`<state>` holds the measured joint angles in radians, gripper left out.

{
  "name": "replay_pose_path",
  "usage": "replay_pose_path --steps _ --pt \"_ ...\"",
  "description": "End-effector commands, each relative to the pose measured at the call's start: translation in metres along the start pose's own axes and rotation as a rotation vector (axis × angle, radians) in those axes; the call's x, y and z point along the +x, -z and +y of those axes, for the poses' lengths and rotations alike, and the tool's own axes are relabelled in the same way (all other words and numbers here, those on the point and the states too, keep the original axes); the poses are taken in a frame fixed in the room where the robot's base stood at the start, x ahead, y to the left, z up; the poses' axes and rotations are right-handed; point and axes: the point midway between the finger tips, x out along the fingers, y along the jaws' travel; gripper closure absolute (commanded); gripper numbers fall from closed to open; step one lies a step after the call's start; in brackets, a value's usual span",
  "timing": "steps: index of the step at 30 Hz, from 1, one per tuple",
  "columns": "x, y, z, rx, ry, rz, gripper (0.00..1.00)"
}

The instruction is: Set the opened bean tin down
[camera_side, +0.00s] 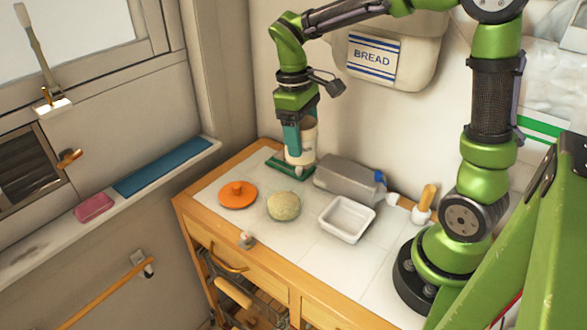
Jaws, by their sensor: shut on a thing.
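The bean tin (303,143) is a pale cylinder at the back of the counter, seen in the side view. My gripper (297,150) points down at it and is shut on it, with one teal finger in front of its left side. The tin is upright, just over or on a green flat piece (288,168) on the counter. I cannot tell whether the tin's base touches it. The tin's top is partly hidden by my gripper.
An orange lid (238,195), a round pale green item (284,206) and a white dish (347,219) sit in front. A grey box (348,180) stands close on the right. The counter (290,245) has clear room at its front.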

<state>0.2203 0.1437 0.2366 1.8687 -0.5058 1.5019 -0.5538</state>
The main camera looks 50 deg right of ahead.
Motion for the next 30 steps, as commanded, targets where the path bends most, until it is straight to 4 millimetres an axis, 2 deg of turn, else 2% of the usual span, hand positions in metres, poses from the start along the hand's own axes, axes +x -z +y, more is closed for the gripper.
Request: replay_pose_path --steps 5,10,15,21,27,30 --pt "0.019 -0.036 0.001 -0.208 -0.038 0.008 0.67" --pt "0.049 -0.075 0.002 -0.536 -0.084 0.006 0.67" --pt "0.073 -0.099 0.003 -0.836 -0.118 0.000 0.67" --pt "0.089 -0.108 0.003 -0.998 -0.132 -0.007 0.67" --pt "0.121 -0.104 0.002 -1.016 -0.131 -0.010 0.67" --pt "0.130 -0.103 0.002 -1.014 -0.133 -0.008 0.67"
